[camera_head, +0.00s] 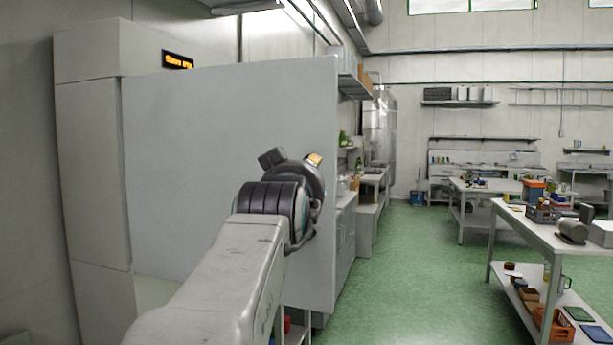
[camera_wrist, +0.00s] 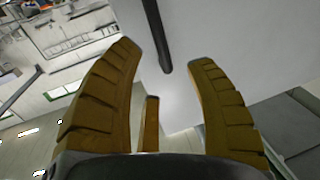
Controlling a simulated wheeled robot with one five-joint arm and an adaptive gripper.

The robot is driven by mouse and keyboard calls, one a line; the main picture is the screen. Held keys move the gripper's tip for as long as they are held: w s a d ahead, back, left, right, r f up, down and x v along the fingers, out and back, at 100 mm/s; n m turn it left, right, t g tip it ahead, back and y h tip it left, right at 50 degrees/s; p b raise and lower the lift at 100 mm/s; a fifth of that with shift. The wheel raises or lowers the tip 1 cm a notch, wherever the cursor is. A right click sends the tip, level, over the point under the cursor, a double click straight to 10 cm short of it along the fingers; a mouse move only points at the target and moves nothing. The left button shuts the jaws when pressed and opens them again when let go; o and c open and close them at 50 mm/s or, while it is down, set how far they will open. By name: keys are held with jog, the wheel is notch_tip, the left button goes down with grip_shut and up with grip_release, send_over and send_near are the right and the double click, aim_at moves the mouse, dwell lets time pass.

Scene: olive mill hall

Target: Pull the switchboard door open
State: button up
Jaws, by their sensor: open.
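The switchboard door is a large, plain light-grey panel (camera_head: 225,150) in the head view. It stands swung out from the tall grey switchboard cabinet (camera_head: 92,170) at left, hiding the cabinet's inside. In the wrist view the pale door face (camera_wrist: 240,45) fills the upper right. A dark bar handle (camera_wrist: 152,20) comes down from the top edge, its end lying between my fingertips in the picture. My gripper (camera_wrist: 164,54) is open, with its two brown ridged fingers apart; I see no contact with the handle. In the head view my wrist hides most of the gripper.
An orange-lettered sign (camera_head: 178,60) sits on the cabinet above the door. A white bench with bottles and boxes (camera_head: 530,222) stands at right, and another table (camera_head: 487,185) behind it. The green floor (camera_head: 405,270) between the door and the benches is clear.

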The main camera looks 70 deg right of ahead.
jog(key=w+d+p, duration=0.1)
jog(key=d+p, duration=0.2)
jog(key=d, duration=0.4)
dwell(0.4)
jog(key=shift+w, duration=0.1)
grip_shut()
